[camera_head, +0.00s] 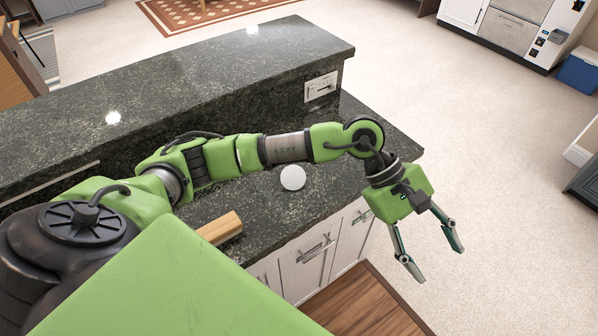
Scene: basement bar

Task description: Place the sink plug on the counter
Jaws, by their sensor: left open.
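A small white round object (293,177), which looks like the sink plug, rests on the dark granite counter (262,215), just below my left forearm in the picture. My left gripper (436,264) is open and empty. It hangs past the counter's right end, over the floor, well to the right of the white object and apart from it. My right gripper is not in view. My left arm hides part of the counter.
A raised granite ledge (190,85) runs behind the lower counter, with an outlet plate (320,87) at its right end. A wooden block (220,228) lies near the counter's front edge. White cabinets (310,262) are below.

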